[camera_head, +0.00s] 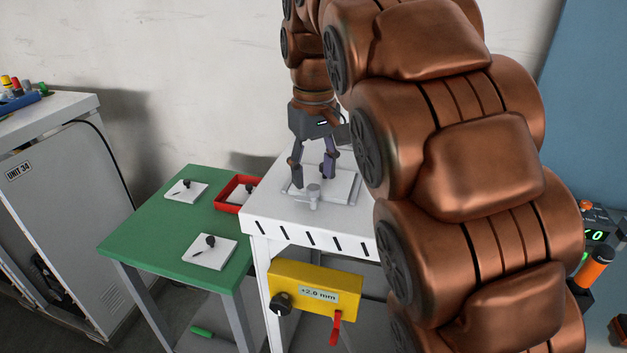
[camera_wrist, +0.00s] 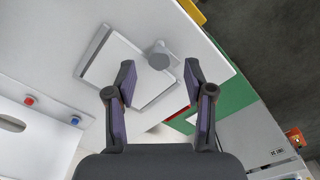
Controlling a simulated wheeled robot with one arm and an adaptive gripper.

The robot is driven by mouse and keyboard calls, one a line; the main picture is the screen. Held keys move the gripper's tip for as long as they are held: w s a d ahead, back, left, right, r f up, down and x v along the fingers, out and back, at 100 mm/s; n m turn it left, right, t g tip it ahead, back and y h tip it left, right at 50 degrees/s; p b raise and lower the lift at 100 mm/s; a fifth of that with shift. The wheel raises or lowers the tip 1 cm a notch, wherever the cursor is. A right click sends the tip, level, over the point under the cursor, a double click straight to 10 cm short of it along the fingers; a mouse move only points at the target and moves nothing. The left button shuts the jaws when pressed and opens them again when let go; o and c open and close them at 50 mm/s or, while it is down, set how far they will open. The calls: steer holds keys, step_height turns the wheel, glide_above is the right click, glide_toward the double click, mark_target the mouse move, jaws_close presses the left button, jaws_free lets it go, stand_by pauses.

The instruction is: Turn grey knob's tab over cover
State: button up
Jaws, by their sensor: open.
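The grey knob (camera_head: 314,194) stands at the near edge of a pale cover plate (camera_head: 342,190) on the white stand. In the wrist view the knob (camera_wrist: 158,55) sits beside the grey frame (camera_wrist: 99,52) around the plate (camera_wrist: 118,62). I cannot make out which way the knob's tab points. My gripper (camera_head: 313,174) points down over the plate, just behind the knob, with its fingers apart. In the wrist view the open fingers (camera_wrist: 160,78) have nothing between them, and the knob lies beyond their tips.
A green table (camera_head: 150,235) at the left holds white plates with black knobs (camera_head: 209,252) and a red tray (camera_head: 222,204). A yellow box (camera_head: 315,287) with a black dial and red lever hangs on the stand's front. My arm hides the stand's right side.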

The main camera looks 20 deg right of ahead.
mark_target(308, 193)
steer(key=shift+f+p, duration=0.4)
steer(key=shift+f, duration=1)
steer(key=shift+c, duration=0.4)
jaws_close()
